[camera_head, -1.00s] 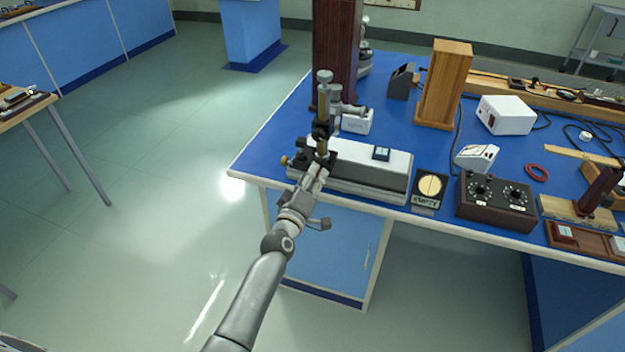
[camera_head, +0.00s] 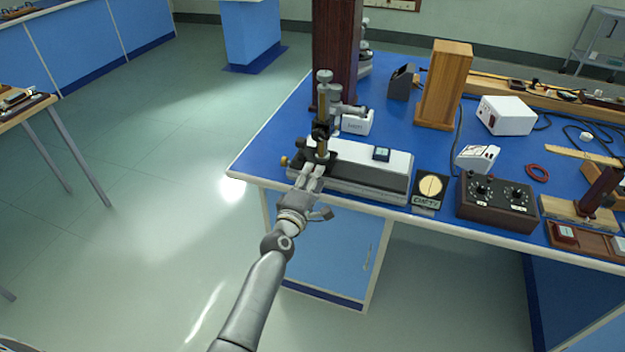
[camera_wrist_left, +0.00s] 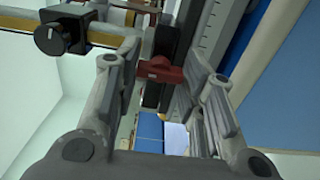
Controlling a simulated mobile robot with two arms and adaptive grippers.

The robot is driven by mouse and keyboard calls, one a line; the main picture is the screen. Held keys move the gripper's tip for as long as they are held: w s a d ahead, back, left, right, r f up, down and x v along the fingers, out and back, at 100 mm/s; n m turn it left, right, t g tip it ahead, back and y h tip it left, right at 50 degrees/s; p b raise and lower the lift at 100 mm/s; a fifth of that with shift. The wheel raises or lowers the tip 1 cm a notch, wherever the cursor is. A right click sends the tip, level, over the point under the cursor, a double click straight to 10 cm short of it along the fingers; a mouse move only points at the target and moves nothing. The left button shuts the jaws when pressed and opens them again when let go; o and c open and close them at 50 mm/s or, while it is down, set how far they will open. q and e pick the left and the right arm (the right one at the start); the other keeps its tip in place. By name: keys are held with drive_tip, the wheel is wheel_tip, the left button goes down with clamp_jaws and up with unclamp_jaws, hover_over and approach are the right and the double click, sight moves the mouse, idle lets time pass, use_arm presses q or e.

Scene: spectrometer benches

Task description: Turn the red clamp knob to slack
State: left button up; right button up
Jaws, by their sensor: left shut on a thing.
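The red clamp knob (camera_wrist_left: 160,69) shows in the left wrist view as a small dark-red bar across a black clamp block. It sits between the fingers of my left gripper (camera_wrist_left: 158,74), which is shut on it. In the head view my left gripper (camera_head: 313,170) is at the front left end of the grey-white spectrometer bench (camera_head: 362,168), below the upright brass and black microscope-like column (camera_head: 323,110). The fingers hide the knob in the head view. My right gripper is not in view.
A black dial box (camera_head: 496,205), a card with a pale disc (camera_head: 431,186) and a wooden block (camera_head: 444,85) stand right of the bench on the blue table. A small black knob (camera_wrist_left: 52,38) on a brass rod is left of my fingers.

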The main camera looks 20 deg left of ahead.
use_arm(q)
drive_tip(key=shift+f, duration=0.1)
drive_tip(key=o, duration=1)
drive_tip(key=s, duration=1.2)
drive_tip(key=shift+a, duration=0.2)
